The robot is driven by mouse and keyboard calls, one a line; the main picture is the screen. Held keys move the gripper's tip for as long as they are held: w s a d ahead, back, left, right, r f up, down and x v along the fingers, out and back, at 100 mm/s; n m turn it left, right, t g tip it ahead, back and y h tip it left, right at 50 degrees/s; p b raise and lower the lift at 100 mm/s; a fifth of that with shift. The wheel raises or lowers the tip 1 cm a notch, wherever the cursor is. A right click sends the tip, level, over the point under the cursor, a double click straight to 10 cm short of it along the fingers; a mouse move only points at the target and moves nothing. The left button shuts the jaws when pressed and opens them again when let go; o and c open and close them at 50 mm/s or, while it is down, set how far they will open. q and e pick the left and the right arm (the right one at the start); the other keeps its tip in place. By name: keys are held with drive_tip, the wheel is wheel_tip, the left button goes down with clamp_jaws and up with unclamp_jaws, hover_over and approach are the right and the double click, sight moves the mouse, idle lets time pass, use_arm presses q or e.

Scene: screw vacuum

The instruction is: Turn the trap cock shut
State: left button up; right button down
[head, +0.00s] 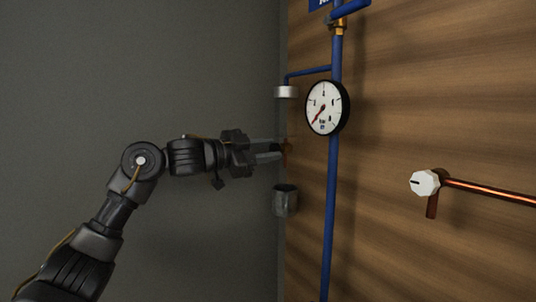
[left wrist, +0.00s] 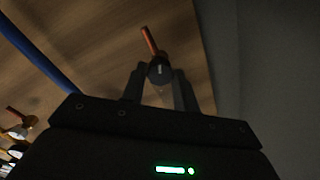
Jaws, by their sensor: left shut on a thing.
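The trap cock shows in the left wrist view as a dark round knob (left wrist: 159,72) with a pale mark on its face and a copper-coloured stub behind it. In the head view only a small copper-brown part of the cock (head: 286,152) shows at the panel's left edge, beyond my fingertips. My left gripper (head: 272,152) reaches in from the left and is shut on the knob; its fingers (left wrist: 160,88) lie on both sides of it in the left wrist view. The fingers hide part of the knob. My right gripper is in neither view.
A blue vertical pipe (head: 332,215) with a round gauge (head: 325,107) stands right of the cock. A white cap (head: 286,92) is above it and a grey cup (head: 286,200) below. A white knob (head: 424,183) on copper pipe is farther right on the wooden panel (head: 430,90).

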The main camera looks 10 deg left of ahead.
use_arm(q)
drive_tip(key=shift+r+m, duration=0.1)
drive_tip(key=shift+m, duration=0.4)
drive_tip(key=o, duration=1)
drive_tip(key=shift+a, duration=0.1)
drive_tip(key=shift+s+a+f+b, duration=0.2)
drive_tip(key=shift+b, duration=0.35)
drive_tip(key=shift+b+v, duration=2.55)
drive_tip(key=shift+v, duration=2.55)
